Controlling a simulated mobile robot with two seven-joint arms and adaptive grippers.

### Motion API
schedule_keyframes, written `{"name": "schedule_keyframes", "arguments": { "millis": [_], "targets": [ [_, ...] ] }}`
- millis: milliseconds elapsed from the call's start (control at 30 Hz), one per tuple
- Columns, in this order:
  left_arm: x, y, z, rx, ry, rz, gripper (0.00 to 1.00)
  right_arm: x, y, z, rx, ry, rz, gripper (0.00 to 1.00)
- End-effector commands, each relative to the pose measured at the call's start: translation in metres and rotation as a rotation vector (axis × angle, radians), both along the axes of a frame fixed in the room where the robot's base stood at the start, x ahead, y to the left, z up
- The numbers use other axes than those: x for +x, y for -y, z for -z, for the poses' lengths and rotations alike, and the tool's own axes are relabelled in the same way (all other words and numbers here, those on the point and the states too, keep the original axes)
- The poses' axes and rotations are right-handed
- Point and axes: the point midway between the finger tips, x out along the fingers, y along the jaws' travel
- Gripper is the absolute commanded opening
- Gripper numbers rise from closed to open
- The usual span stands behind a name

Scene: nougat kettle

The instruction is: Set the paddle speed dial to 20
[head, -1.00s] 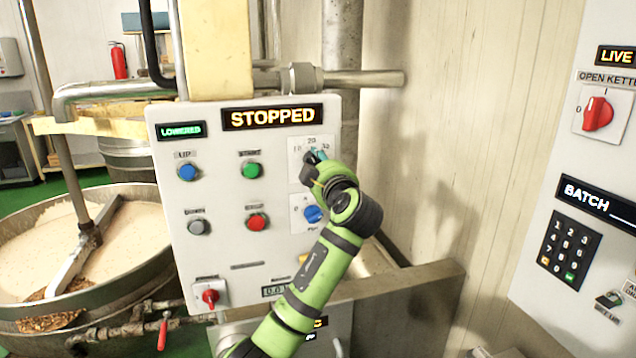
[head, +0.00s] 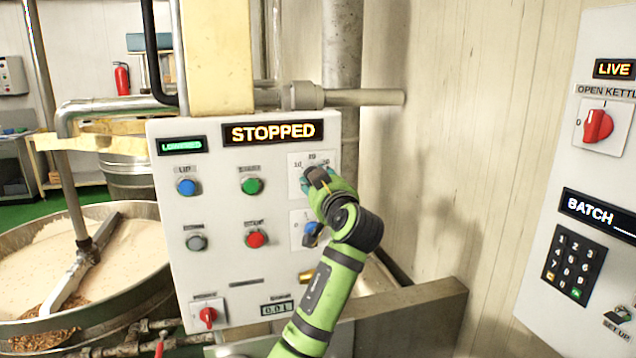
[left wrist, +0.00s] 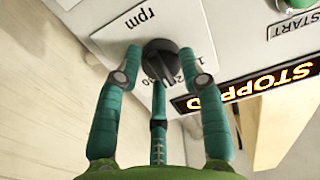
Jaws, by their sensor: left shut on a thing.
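The paddle speed dial is a black round knob (left wrist: 160,60) on a white rpm plate, seen upside down in the left wrist view. The marks 10, 20 and 30 show above it on the plate (head: 297,176) in the head view. My left gripper (left wrist: 160,75) is shut on the knob, with teal fingers on both sides and one below it. In the head view the gripper (head: 314,178) covers the knob, so I cannot tell its setting there. My right gripper is not in view.
The white control panel (head: 215,265) carries a STOPPED display (head: 270,132), blue, green, grey and red buttons and a red switch (head: 208,317). A second panel (head: 545,210) stands at right. The kettle (head: 25,328) is at left.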

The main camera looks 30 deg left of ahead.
Motion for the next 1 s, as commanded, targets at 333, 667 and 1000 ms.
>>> {"name": "schedule_keyframes", "arguments": {
  "millis": [333,667,1000],
  "targets": [
    [0.001,0.000,0.009,-0.008,-0.020,-0.003,0.07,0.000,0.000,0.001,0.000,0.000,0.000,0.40],
    [0.000,0.000,0.005,-0.004,-0.012,-0.003,0.63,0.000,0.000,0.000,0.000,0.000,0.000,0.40],
    [-0.018,0.023,0.004,-0.004,-0.007,0.002,0.63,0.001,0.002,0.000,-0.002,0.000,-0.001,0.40]
  ]
}}
